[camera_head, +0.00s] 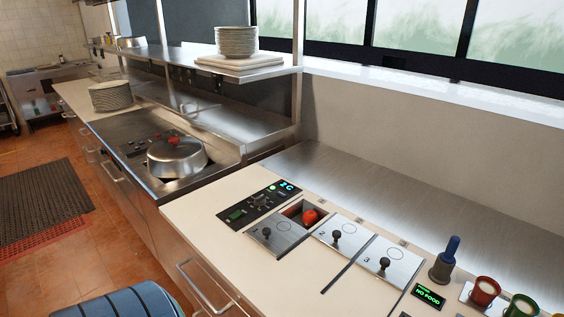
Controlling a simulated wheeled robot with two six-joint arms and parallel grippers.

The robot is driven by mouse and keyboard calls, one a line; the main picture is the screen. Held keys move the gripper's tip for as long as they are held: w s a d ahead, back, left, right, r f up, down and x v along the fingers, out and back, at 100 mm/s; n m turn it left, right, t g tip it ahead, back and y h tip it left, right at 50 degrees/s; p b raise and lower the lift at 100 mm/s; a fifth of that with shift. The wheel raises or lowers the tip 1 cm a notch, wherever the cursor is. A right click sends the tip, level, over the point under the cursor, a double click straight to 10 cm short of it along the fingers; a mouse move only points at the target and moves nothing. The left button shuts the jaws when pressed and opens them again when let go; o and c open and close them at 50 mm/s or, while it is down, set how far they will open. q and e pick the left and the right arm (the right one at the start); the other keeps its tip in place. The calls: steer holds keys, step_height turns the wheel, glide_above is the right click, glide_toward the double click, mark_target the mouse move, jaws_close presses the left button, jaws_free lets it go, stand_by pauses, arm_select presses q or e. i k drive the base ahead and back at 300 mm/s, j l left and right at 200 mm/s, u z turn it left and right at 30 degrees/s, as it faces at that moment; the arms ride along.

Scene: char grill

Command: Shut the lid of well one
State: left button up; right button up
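Three metal lids with dark knobs lie in a row on the pale counter. The leftmost lid, of well one (277,236), lies off to the front left of its opening. The well one opening (293,211) is partly uncovered behind it, and a round red item (310,216) shows inside. The lid marked 2 (344,229) and the lid marked 3 (391,261) lie flat to the right, apparently covering their wells. Neither of my grippers is in view.
A control panel (259,204) with a lit display sits left of the wells. To the right stand a blue-handled tool in a holder (443,267), a "NO FOOD" display (429,296) and small cups (484,291). A lidded pan (177,157) sits on the stove. The front counter strip is clear.

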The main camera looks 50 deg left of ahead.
mark_target(276, 234)
steer(key=u, duration=1.4)
